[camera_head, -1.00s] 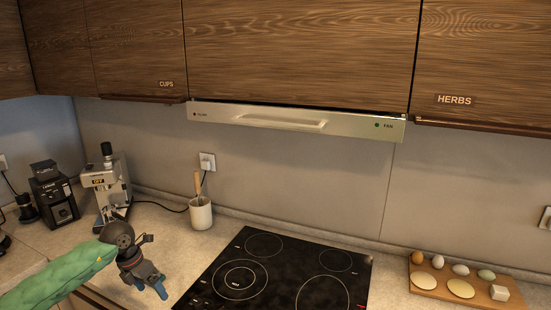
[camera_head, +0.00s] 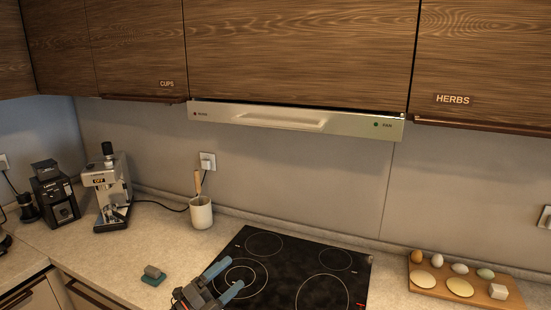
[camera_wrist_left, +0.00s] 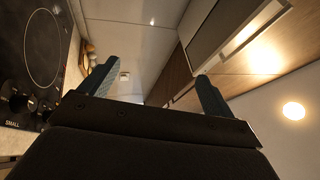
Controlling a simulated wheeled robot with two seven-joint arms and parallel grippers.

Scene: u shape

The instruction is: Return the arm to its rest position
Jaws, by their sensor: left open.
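My left gripper (camera_head: 229,279) shows at the bottom of the head view, over the front left part of the black cooktop (camera_head: 318,264). Its two blue-grey fingers are spread apart with nothing between them. In the left wrist view, the open fingers (camera_wrist_left: 158,88) stand wide apart, with the cooktop at the left (camera_wrist_left: 35,60) and wooden cabinets at the right. My left arm is mostly out of the head view, and my right gripper is not in view.
A small grey block on a teal base (camera_head: 153,275) lies on the counter left of the cooktop. A coffee machine (camera_head: 107,190), a grinder (camera_head: 54,195) and a utensil crock (camera_head: 201,213) stand behind. A wooden board with eggs (camera_head: 430,290) lies at right. The range hood (camera_head: 300,119) hangs above.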

